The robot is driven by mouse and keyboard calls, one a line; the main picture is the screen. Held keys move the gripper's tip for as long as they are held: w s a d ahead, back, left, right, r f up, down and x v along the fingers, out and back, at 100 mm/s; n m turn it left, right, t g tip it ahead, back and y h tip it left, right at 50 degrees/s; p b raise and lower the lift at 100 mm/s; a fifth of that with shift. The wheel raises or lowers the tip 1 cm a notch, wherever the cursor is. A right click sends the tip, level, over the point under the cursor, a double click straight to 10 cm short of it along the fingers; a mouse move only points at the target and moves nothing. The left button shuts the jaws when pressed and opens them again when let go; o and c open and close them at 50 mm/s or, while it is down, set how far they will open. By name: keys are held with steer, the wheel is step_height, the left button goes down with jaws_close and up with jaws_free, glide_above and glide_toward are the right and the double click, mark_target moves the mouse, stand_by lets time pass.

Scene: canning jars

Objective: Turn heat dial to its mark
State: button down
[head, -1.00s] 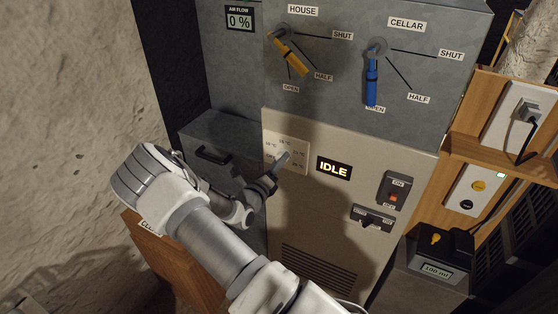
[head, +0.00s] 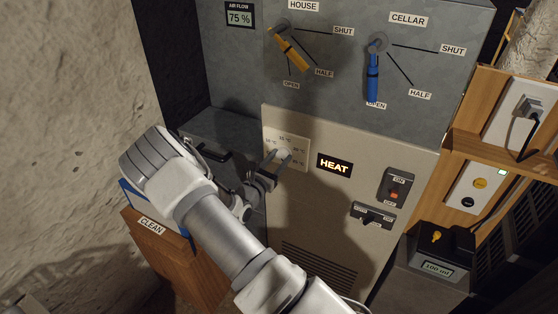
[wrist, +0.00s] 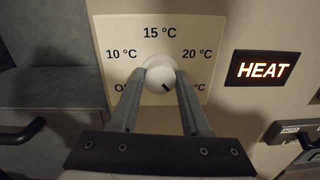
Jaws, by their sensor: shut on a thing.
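The heat dial (wrist: 159,76) is a round white knob on a pale plate (wrist: 106,32) marked 10, 15 and 20 °C. My fingers partly cover the labels at lower left and lower right. A short dark line on the knob points to the lower right, toward the partly hidden °C label. My gripper (wrist: 161,80) is shut on the dial, one finger on each side. In the head view my gripper (head: 279,160) reaches the plate from below left. The display (head: 334,165) beside the plate reads HEAT.
The yellow HOUSE lever (head: 291,51) and blue CELLAR lever (head: 373,76) are above. The air flow display (head: 239,15) reads 75 %. A switch (head: 395,188) and a slider (head: 372,217) lie right of the dial. A dark handle (head: 207,152) is close on the left.

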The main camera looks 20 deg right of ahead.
steer(key=m+b, duration=0.1)
steer(key=m, duration=0.3)
steer(key=shift+w+d+r+m+b, duration=0.1)
steer(key=shift+d+r+m+b, duration=0.1)
steer(key=shift+m+b, duration=0.15)
steer(key=shift+r+m+b, duration=0.1)
steer(key=shift+m+b, duration=0.8)
steer(key=shift+m, duration=0.65)
steer(key=shift+c, duration=1.8)
jaws_free()
steer(key=shift+a+f, duration=0.1)
steer(key=shift+f, duration=0.1)
steer(key=shift+s+a, duration=0.2)
steer(key=v, duration=1.6)
steer(key=shift+s+a+p, duration=0.25)
steer(key=shift+a+p, duration=0.05)
steer(key=shift+p, duration=0.05)
